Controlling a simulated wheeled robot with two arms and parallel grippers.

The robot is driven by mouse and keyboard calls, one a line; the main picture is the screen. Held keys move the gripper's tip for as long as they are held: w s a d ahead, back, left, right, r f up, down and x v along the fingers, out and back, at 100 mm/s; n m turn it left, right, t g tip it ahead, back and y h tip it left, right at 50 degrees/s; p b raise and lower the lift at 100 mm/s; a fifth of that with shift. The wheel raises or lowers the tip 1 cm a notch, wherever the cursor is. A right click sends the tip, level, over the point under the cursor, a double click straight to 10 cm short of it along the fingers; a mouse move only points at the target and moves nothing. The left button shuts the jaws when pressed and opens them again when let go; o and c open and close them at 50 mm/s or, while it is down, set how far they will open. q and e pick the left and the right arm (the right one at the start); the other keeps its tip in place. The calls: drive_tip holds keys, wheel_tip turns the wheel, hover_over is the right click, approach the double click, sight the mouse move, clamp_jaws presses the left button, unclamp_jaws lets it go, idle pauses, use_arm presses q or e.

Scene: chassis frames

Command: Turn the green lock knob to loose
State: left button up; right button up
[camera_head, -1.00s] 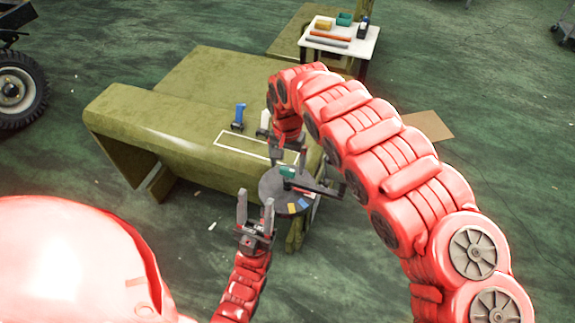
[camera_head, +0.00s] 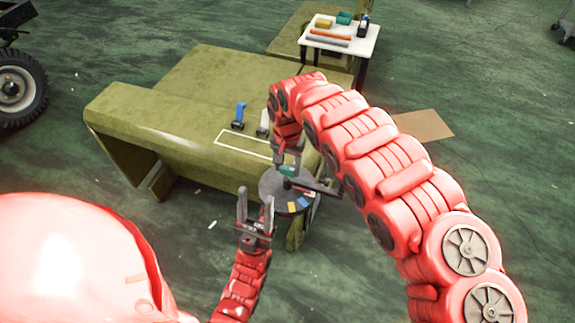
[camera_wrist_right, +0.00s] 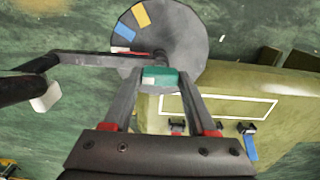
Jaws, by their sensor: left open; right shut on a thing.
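The green lock knob (camera_head: 289,171) sits at a round grey disc (camera_head: 270,188) in front of the olive bench. In the right wrist view the knob (camera_wrist_right: 160,77) is between the two fingers of my right gripper (camera_wrist_right: 158,84), which is shut on it. The disc (camera_wrist_right: 185,40) there has yellow, blue and red marks near its rim. A dark lever (camera_wrist_right: 45,65) reaches out from the knob area to the left of that view. My left gripper (camera_head: 255,206) is open and empty, just left of the disc, with its fingers pointing up.
The olive bench (camera_head: 185,110) carries a white outlined rectangle, a blue-handled tool (camera_head: 239,114) and a pale piece (camera_head: 263,122). A white table (camera_head: 340,48) with bins and bars stands behind. A cardboard sheet (camera_head: 424,125) lies on the floor. Open floor lies left of the bench.

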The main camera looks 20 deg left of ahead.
drive_tip(key=shift+n, duration=0.3)
drive_tip(key=n+b, duration=0.3)
drive_tip(key=n, duration=0.2)
drive_tip(key=shift+f, duration=0.15)
drive_tip(key=n+b, duration=0.2)
drive_tip(key=n, duration=0.2)
drive_tip(key=shift+f, duration=0.1)
drive_tip(key=n+b, duration=0.4)
drive_tip(key=shift+n+b, duration=0.4)
drive_tip(key=shift+n, duration=0.5)
drive_tip(key=shift+r+n+b, duration=0.25)
drive_tip(key=shift+n+b, duration=0.3)
drive_tip(key=shift+n, duration=0.65)
drive_tip(key=o, duration=1.4)
drive_tip(key=shift+c, duration=0.2)
drive_tip(key=shift+r, duration=0.1)
